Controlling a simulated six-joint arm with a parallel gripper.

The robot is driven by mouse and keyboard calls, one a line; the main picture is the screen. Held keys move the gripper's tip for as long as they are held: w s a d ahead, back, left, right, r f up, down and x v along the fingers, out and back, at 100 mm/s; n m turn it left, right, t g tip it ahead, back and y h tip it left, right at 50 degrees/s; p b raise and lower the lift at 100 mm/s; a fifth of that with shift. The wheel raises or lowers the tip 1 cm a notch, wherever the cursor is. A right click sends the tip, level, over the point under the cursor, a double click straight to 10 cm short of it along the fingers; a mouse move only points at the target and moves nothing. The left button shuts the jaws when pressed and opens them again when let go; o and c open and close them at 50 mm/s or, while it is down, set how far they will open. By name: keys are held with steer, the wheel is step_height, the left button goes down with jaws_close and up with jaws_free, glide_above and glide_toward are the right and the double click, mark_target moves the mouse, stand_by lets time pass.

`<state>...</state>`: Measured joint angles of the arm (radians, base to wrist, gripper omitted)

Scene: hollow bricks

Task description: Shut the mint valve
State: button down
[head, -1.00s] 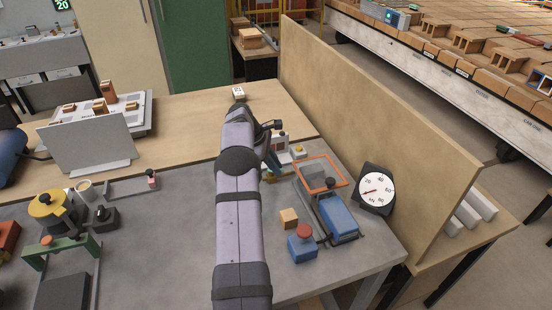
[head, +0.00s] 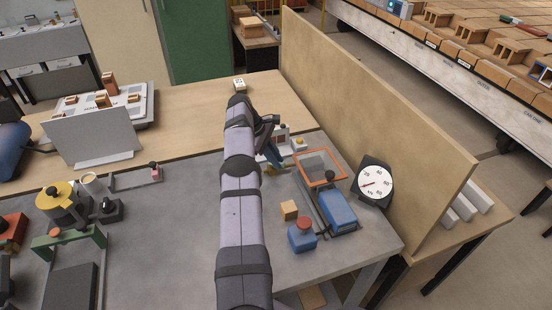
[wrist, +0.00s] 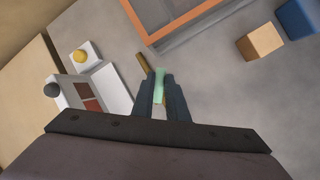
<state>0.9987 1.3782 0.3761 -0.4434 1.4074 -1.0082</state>
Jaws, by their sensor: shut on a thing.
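The mint valve handle (wrist: 160,78) shows in the wrist view as a small pale green bar between my fingertips. My gripper (wrist: 160,84) is shut on it, one dark finger on each side. A brass pipe end (wrist: 142,62) sticks out just beyond the handle, and a little more brass shows between the fingers. The valve's body is mostly hidden by the fingers. In the head view my arm covers most of the valve, and the mint handle cannot be made out there.
A white box with dark red panels (wrist: 85,95) stands left of the fingers. An orange-rimmed tray (head: 342,181) lies close by on the right.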

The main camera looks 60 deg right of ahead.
stand_by(0.3)
steer(key=c, duration=1.7)
jaws_free()
steer(key=shift+c, duration=0.2)
steer(key=p+v, duration=0.3)
steer(key=v, duration=0.4)
steer(key=shift+r+p, duration=0.15)
steer(key=shift+p, duration=0.15)
steer(key=shift+w+a, duration=0.1)
